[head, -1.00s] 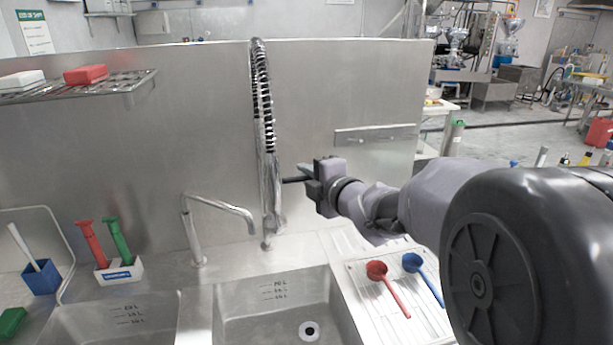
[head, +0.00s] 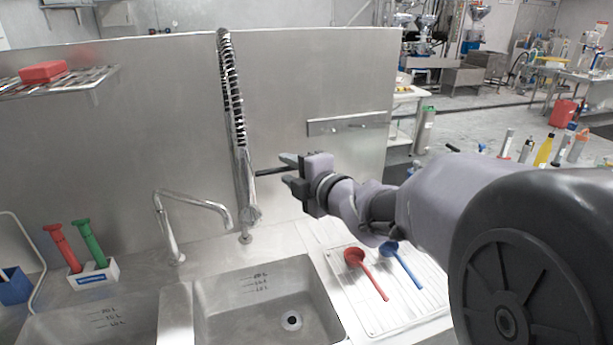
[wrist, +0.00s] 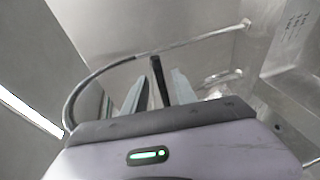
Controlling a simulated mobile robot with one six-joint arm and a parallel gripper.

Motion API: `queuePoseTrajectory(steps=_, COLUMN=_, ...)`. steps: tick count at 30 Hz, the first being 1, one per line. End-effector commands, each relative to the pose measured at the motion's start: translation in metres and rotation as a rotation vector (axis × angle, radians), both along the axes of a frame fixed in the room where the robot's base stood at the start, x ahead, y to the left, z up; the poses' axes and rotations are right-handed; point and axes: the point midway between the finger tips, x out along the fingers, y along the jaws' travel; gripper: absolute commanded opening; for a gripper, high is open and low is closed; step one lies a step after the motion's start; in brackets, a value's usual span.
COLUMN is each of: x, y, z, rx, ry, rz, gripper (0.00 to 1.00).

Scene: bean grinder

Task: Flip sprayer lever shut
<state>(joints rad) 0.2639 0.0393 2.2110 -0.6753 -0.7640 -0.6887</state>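The sprayer (head: 237,130) is a tall chrome spring faucet standing behind the sinks, its head hanging beside the upright. A dark, thin lever (head: 270,172) sticks out from it to the right, roughly level in the head view. My gripper (head: 288,170) is at the lever's outer end, to the right of the sprayer. The lever's inner joint is not clear.
A shorter chrome tap (head: 190,200) stands left of the sprayer. A steel sink (head: 265,305) lies in front. A red scoop (head: 368,275) and a blue scoop (head: 404,265) lie on the drainboard below my arm. A steel splashback (head: 130,120) stands behind.

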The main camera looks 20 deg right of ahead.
Motion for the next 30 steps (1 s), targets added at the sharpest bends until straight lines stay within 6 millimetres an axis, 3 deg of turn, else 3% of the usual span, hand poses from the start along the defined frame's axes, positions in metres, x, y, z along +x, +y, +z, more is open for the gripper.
queuePoseTrajectory(steps=6, x=-0.063, y=-0.016, z=0.017, rx=-0.002, ry=-0.002, rz=-0.005, gripper=0.33)
queuePoseTrajectory(steps=12, x=-0.107, y=-0.027, z=0.025, rx=-0.002, ry=-0.001, rz=-0.004, gripper=0.33)
queuePoseTrajectory(steps=17, x=-0.120, y=-0.029, z=0.025, rx=0.000, ry=0.000, rz=-0.001, gripper=0.33)
queuePoseTrajectory(steps=26, x=-0.120, y=-0.031, z=0.023, rx=0.018, ry=0.004, rz=-0.023, gripper=0.33)
queuePoseTrajectory(steps=29, x=-0.120, y=-0.049, z=0.016, rx=0.174, ry=0.037, rz=-0.210, gripper=0.33)
queuePoseTrajectory(steps=30, x=-0.125, y=-0.061, z=0.007, rx=0.303, ry=0.065, rz=-0.337, gripper=0.33)
